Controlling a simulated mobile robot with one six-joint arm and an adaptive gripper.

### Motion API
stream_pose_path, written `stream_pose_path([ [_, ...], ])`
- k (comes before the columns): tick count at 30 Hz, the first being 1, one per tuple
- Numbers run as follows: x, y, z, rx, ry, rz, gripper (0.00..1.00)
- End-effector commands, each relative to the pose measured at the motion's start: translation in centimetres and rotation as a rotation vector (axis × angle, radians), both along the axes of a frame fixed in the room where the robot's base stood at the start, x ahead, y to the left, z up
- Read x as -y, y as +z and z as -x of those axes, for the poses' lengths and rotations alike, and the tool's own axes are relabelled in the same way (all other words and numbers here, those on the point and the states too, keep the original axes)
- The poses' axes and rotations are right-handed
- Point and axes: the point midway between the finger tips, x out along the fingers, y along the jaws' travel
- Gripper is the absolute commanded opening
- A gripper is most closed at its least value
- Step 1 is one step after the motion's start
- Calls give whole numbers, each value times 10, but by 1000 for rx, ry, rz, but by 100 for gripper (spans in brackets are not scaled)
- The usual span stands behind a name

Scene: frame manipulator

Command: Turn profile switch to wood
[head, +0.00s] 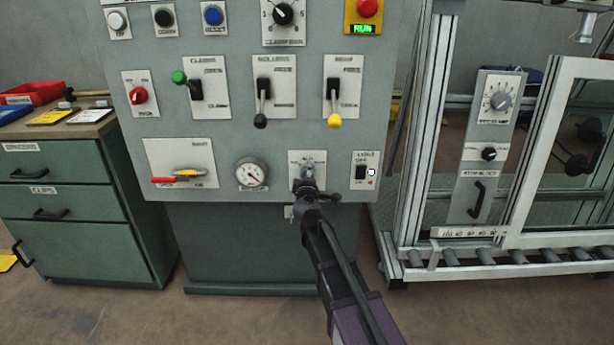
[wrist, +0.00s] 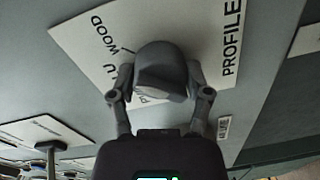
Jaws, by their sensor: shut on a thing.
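The profile switch is a dark grey rotary knob (wrist: 160,72) on a white plate (wrist: 85,45) in the wrist view. The plate carries the words "PROFILE" and "WOOD" and other lettering partly hidden behind the knob. My gripper (wrist: 160,88) is shut on the knob, one finger on each side. In the head view the switch plate (head: 307,158) is at the bottom of the grey control panel, and my gripper (head: 310,185) is in front of it, covering most of the knob. Which label the knob points at is not clear.
Right of the switch is a light switch plate (head: 366,170); left is a round gauge (head: 251,173). Levers with black (head: 261,120) and yellow (head: 335,122) knobs hang above. A green drawer cabinet (head: 75,210) stands left, a framed machine with rollers (head: 500,262) right.

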Motion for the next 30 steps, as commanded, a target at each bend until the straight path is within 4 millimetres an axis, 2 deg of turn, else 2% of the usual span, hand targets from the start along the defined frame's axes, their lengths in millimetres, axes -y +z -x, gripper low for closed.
stream_pose_path([
  [5,-1,1,-2,1,3,-1,16],
  [6,-1,0,-2,1,3,-1,69],
  [9,-1,0,-2,0,2,-1,98],
  [30,0,0,0,2,0,41,98],
])
